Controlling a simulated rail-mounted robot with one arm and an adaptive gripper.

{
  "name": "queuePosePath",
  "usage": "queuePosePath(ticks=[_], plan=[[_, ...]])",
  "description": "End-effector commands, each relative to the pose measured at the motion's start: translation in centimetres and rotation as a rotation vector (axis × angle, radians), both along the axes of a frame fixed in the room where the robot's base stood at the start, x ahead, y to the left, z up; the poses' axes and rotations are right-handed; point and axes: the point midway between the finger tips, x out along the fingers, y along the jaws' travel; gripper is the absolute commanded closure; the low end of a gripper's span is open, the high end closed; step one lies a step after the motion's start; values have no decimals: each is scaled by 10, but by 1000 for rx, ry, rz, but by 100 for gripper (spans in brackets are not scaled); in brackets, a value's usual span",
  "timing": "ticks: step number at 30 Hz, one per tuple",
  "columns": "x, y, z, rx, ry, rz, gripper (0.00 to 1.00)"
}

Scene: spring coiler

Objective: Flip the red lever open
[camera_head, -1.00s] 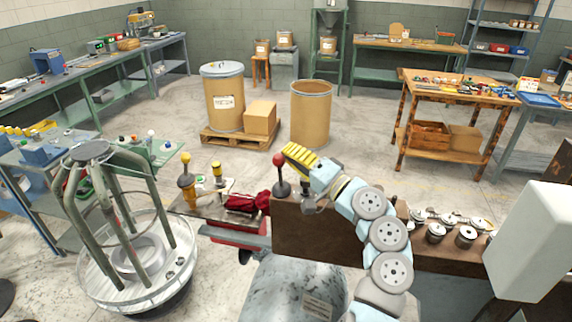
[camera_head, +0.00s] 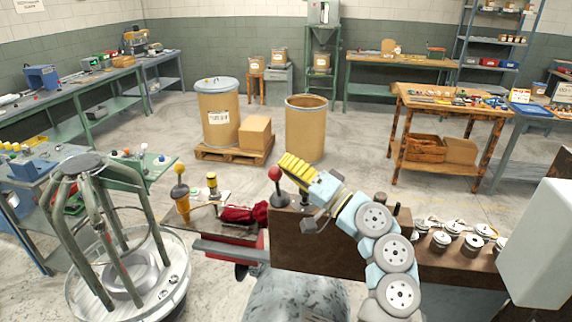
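The red lever (camera_head: 275,174) is a red ball on a dark stem. It stands nearly upright at the left end of a brown machine bed (camera_head: 330,247). My gripper (camera_head: 297,168) is at the end of my pale blue and grey arm, just right of the red ball. A yellow ribbed part shows at its tip. A small gap seems to show between it and the ball, but depth is unclear. The finger opening is not readable from this view, and no object shows in its grasp.
Left of the lever are a dark red cloth (camera_head: 243,214) and a yellow-knobbed post (camera_head: 181,192). A round wire stand (camera_head: 172,262) is further left. Several small metal parts (camera_head: 441,240) sit on the bed right of my arm.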

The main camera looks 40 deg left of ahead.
Motion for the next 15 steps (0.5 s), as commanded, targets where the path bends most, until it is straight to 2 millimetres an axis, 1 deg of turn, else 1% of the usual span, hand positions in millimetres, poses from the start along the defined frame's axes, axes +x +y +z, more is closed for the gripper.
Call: queuePosePath(ticks=[8, 15], plan=[[4, 2, 1, 0, 1, 3, 100], [15, 6, 9, 0, -2, 2, 100]])
